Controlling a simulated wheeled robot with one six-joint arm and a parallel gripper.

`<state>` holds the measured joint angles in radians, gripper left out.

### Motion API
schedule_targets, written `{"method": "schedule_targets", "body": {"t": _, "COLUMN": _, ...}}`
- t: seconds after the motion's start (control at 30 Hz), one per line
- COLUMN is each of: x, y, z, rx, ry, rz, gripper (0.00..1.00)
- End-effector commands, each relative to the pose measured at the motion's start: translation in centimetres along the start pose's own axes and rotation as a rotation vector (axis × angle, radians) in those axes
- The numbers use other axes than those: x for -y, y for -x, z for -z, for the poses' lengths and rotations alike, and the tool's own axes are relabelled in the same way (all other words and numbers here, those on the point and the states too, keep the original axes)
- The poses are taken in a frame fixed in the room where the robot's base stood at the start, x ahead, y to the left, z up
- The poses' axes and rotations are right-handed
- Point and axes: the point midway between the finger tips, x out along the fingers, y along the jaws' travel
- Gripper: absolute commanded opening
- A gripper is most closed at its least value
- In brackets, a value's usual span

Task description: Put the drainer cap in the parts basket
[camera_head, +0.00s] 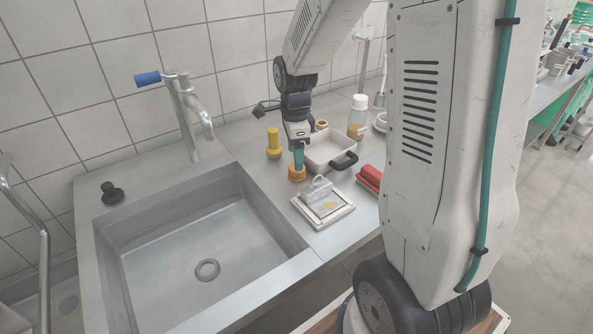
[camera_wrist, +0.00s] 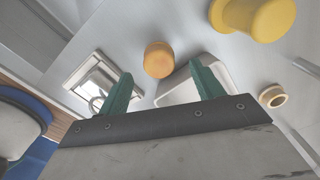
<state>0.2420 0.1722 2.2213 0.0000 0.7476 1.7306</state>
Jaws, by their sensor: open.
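My gripper (camera_head: 298,158) is open and points down, its teal fingertips just above an orange cap-like piece (camera_head: 297,173). In the wrist view the orange piece (camera_wrist: 159,60) lies centred between the spread fingers (camera_wrist: 160,74), with nothing held. It appears to stand on the counter, and I take it as the drainer cap, though no label shows. A white rectangular basket (camera_head: 316,162) with a black handle stands just to its right; it looks like the parts basket. In the wrist view the basket (camera_wrist: 175,88) is partly hidden by my fingers.
A yellow knobbed piece (camera_head: 274,144) stands left of my gripper. A tan ring (camera_head: 321,125) and a white-capped bottle (camera_head: 357,118) are behind. The sink (camera_head: 190,255) opens left.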

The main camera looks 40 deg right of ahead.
Motion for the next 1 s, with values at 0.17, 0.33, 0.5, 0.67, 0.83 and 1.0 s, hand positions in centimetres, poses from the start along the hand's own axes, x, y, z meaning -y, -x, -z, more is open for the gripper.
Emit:
{"method": "schedule_targets", "body": {"t": 0.17, "x": -0.3, "y": -2.8, "z": -0.1, "rx": -0.001, "ry": 0.001, "rz": -0.003, "gripper": 0.66}}
{"method": "schedule_targets", "body": {"t": 0.33, "x": -0.2, "y": -3.8, "z": -0.1, "rx": 0.000, "ry": 0.001, "rz": -0.001, "gripper": 0.66}}
{"method": "schedule_targets", "body": {"t": 0.5, "x": -0.2, "y": -3.8, "z": -0.1, "rx": 0.000, "ry": 0.001, "rz": 0.000, "gripper": 0.66}}
{"method": "schedule_targets", "body": {"t": 0.67, "x": -0.2, "y": -3.8, "z": -0.1, "rx": 0.000, "ry": 0.002, "rz": 0.000, "gripper": 0.27}}
{"method": "schedule_targets", "body": {"t": 0.83, "x": -0.2, "y": -3.8, "z": -0.1, "rx": 0.000, "ry": 0.002, "rz": 0.000, "gripper": 0.15}}
{"method": "schedule_targets", "body": {"t": 1.0, "x": -0.2, "y": -3.6, "z": -0.1, "rx": 0.000, "ry": 0.002, "rz": 0.001, "gripper": 0.15}}
